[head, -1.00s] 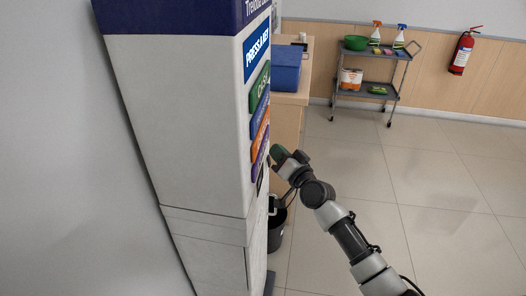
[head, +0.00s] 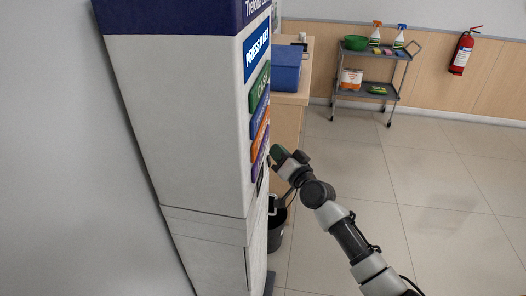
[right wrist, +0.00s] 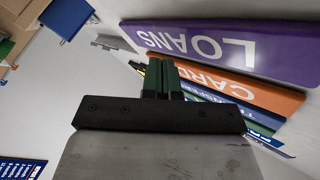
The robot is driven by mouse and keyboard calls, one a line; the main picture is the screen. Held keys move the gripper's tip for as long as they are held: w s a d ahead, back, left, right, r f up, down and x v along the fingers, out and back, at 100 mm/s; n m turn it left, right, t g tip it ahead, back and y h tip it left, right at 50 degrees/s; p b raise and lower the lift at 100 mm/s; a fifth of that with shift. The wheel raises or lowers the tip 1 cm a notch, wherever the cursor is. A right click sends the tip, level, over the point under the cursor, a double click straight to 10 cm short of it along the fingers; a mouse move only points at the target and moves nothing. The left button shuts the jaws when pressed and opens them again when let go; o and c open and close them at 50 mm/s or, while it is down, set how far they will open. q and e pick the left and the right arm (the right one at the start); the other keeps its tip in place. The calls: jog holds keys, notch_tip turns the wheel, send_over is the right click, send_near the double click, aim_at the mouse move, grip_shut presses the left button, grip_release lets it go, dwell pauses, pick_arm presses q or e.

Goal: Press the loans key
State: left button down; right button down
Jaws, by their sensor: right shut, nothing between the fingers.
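The loans key is a purple bar with white letters (right wrist: 280,48) in the right wrist view, seen upside down at the upper right. In the head view the purple key (head: 260,150) is the lowest of the coloured keys on the kiosk's side, seen edge-on. My right gripper (head: 274,153) is shut and empty just right of the keys at about the purple key's height. In the right wrist view its closed green fingertips (right wrist: 161,70) overlap the orange cards key (right wrist: 232,83) near the purple key. I cannot tell whether they touch. My left gripper is out of view.
The tall white kiosk (head: 175,120) fills the left. Behind it stand a wooden counter with a blue box (head: 287,68) and a dark bin (head: 275,222). A grey cart (head: 368,90) and a fire extinguisher (head: 462,53) are at the back. The tiled floor at right is clear.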

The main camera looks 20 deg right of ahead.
jog(key=shift+w+a, duration=0.25)
jog(key=shift+a, duration=0.15)
jog(key=shift+w+a, duration=0.25)
jog(key=shift+a, duration=0.15)
dwell(0.9)
jog(key=shift+s+d, duration=0.1)
jog(key=shift+d, duration=0.05)
jog(key=shift+s+d, duration=0.4)
jog(key=shift+d, duration=0.2)
jog(key=shift+d, duration=0.1)
jog(key=shift+s+d+b, duration=0.35)
jog(key=shift+s+d, duration=0.1)
jog(key=shift+d, duration=0.25)
jog(key=shift+s+d+b, duration=0.35)
jog(key=shift+s+d, duration=0.05)
jog(key=shift+d, duration=0.25)
jog(key=shift+s+d+b, duration=0.35)
jog(key=shift+s+d, duration=0.1)
jog(key=shift+d, duration=0.25)
